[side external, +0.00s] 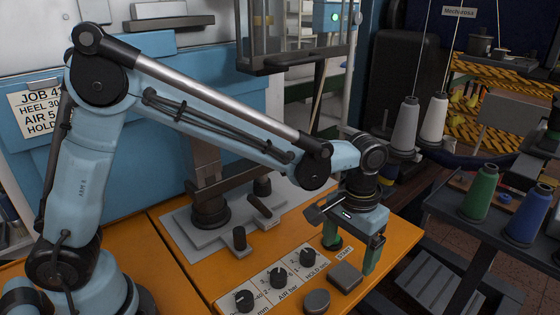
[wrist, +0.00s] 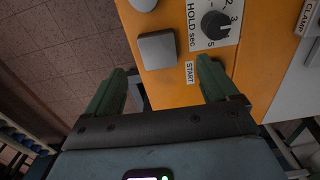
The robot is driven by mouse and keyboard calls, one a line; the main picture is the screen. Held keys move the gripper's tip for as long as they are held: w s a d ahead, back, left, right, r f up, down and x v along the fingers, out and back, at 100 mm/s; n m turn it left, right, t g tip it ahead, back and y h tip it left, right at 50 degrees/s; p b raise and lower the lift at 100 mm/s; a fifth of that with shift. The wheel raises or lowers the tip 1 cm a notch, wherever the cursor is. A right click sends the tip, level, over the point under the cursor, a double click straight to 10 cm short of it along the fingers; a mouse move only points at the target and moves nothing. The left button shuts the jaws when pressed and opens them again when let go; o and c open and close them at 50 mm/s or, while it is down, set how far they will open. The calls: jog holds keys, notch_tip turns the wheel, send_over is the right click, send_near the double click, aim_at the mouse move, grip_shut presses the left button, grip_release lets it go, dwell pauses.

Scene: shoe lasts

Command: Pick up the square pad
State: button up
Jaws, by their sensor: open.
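The square pad (side external: 345,276) is a grey block with rounded corners on the orange table top, near its front edge. In the wrist view the square pad (wrist: 157,50) lies just beyond the fingertips, between their lines. My gripper (side external: 352,250) is open, with its green fingers pointing down and apart. It is above and a little behind the pad in the side view. In the wrist view my gripper (wrist: 163,72) has nothing between its fingers, and one fingertip is close to the START label (wrist: 190,72). No contact with the pad shows.
A round grey pad (side external: 316,301) sits beside the square pad. A panel of black dials (side external: 278,277) lies left of it. A press post on a grey plate (side external: 185,228) stands behind. The table edge is close, with a dark rack of thread spools (side external: 480,193) to the right.

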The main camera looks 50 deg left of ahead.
aim_at(346, 273)
jog(key=shift+w+d+f, duration=0.1)
jog(key=shift+d+f, duration=0.05)
jog(key=shift+f, duration=2.95)
jog(key=c, duration=1.2)
jog(key=shift+r, duration=0.2)
